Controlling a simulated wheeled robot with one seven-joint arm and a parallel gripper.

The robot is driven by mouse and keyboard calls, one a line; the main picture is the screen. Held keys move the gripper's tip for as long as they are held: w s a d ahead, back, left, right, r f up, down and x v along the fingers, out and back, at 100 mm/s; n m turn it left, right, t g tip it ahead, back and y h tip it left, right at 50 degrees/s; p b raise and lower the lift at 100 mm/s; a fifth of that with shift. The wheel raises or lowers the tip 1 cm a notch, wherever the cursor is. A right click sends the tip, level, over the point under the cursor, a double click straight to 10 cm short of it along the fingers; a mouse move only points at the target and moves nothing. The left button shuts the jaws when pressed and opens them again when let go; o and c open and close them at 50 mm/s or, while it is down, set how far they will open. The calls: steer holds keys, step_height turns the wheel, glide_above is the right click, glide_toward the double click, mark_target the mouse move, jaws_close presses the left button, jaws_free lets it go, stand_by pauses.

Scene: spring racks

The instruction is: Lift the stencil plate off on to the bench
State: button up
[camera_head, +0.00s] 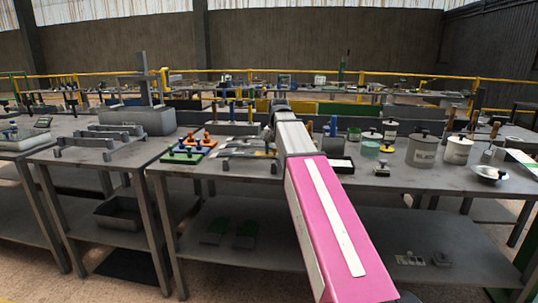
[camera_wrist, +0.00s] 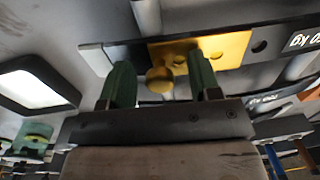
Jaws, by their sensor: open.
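In the wrist view, my gripper (camera_wrist: 160,82) is open, its two green fingers apart and empty. A yellow plate (camera_wrist: 225,48) with dark round holes, seemingly the stencil plate, lies just beyond the fingertips. Its round yellow knob (camera_wrist: 159,80) appears between the two fingers, not gripped. The plate rests over a dark flat bar with a light end (camera_wrist: 96,60). Whether a finger touches the knob, I cannot tell. In the head view, my pink arm reaches over the bench (camera_head: 310,180) and hides the gripper.
Left of my arm, a green tray (camera_head: 180,156) holds orange and blue pegs. To the right stand a grey canister (camera_head: 422,151), a white canister (camera_head: 457,150) and a bowl (camera_head: 489,173). A white-topped dark box (camera_wrist: 35,88) is left in the wrist view. Bare bench shows at front right.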

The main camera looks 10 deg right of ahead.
steer(key=c, duration=0.9)
steer(key=shift+r, duration=0.2)
